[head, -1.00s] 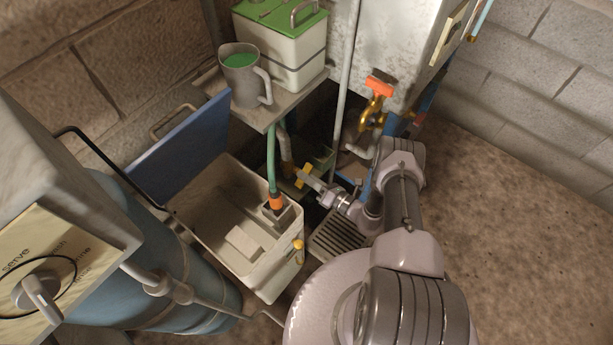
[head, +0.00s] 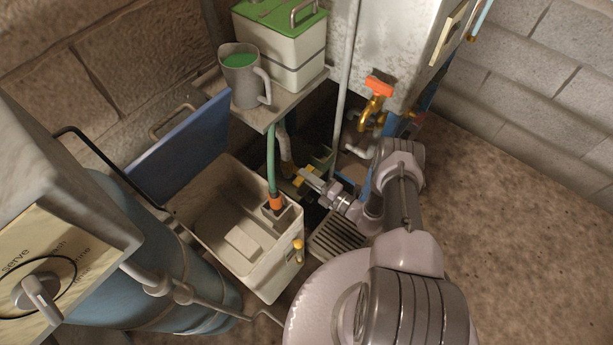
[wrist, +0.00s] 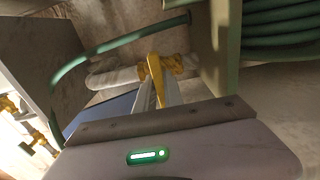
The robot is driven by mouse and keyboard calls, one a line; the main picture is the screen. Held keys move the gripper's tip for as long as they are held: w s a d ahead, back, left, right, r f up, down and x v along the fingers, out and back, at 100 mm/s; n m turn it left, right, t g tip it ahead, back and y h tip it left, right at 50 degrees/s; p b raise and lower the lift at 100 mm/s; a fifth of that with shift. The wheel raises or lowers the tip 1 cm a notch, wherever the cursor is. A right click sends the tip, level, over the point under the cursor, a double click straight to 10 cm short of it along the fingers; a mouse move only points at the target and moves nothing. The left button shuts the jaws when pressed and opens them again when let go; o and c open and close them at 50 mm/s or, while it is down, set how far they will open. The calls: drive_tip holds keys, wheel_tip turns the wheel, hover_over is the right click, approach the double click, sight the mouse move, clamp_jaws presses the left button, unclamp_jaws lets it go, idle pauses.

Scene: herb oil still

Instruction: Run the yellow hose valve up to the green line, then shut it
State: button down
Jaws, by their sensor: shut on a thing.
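The yellow hose valve (head: 302,178) sits low behind the tub, under the shelf, and is partly hidden by my gripper. My gripper (head: 309,180) reaches it from the right. In the wrist view my gripper's two fingers (wrist: 157,88) are shut on the valve's yellow lever (wrist: 154,68); the yellow valve body (wrist: 182,63) is just behind, on a pale pipe. A green hose (head: 271,160) hangs down to an orange end (head: 275,202) in the cream tub (head: 270,284). I cannot make out a green line or a liquid level in the tub.
A grey jug (head: 240,88) of green liquid and a green-lidded box (head: 285,50) stand on the shelf above. A brass tap with an orange handle (head: 379,86) hangs at the right. A blue board (head: 185,145) leans behind the tub. A slatted grate (head: 338,238) lies beside it.

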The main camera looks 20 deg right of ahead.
drive_tip(key=shift+m, duration=0.3)
drive_tip(key=c, duration=1.5)
unclamp_jaws()
drive_tip(key=shift+o, duration=0.2)
drive_tip(key=p+v, duration=0.3)
drive_tip(key=v, duration=1.4)
drive_tip(key=shift+s, duration=0.2)
drive_tip(key=shift+d+r+p, duration=0.1)
drive_tip(key=shift+d+p, duration=0.05)
drive_tip(key=shift+p, duration=0.3)
